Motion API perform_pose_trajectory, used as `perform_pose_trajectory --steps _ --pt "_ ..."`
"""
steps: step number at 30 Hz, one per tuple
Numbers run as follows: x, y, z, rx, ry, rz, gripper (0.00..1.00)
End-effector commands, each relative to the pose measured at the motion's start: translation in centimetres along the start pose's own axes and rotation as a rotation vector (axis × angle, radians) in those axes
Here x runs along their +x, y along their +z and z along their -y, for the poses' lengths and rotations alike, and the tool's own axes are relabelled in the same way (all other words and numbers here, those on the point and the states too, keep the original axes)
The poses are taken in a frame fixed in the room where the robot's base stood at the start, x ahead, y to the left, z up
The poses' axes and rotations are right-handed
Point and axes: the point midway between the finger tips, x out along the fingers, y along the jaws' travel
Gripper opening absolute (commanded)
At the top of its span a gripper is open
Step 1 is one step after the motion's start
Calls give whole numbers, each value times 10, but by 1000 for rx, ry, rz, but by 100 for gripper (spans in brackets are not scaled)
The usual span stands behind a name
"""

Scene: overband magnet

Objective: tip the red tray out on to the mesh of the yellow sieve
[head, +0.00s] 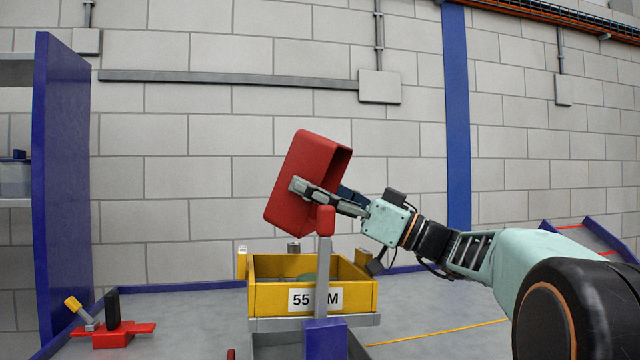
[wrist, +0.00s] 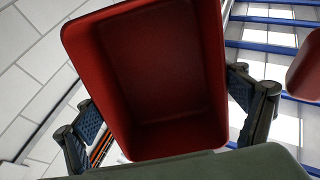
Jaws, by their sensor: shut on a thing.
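The red tray (head: 296,172) is held in the air above the yellow sieve, steeply tilted, with its open side facing right towards my arm. My gripper (head: 308,190) is shut on the tray, with one finger along its near side. In the wrist view the fingers flank the red tray (wrist: 160,75); its visible inside looks bare. The yellow sieve (head: 275,296) is a box with a "55 MM" label, below the tray and apart from it. A grey-green thing shows inside the sieve; its mesh is mostly hidden by the front wall.
A grey post with a red knob (head: 325,220) stands in front of the sieve, on a blue block (head: 325,338). A red fixture with a yellow-tipped handle (head: 110,333) is at lower left. A blue shelf upright (head: 62,190) stands at left. A red thing (wrist: 306,68) shows at the wrist view's right edge.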

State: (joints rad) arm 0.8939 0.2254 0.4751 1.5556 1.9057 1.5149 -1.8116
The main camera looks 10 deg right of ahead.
Motion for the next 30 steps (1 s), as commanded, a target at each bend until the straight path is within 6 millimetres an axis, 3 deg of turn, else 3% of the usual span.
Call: perform_pose_trajectory --steps 1,11,30 --pt "15 15 15 40 -44 2 56" --pt "15 15 15 41 -44 2 56" --pt "22 -8 12 22 -40 326 56"
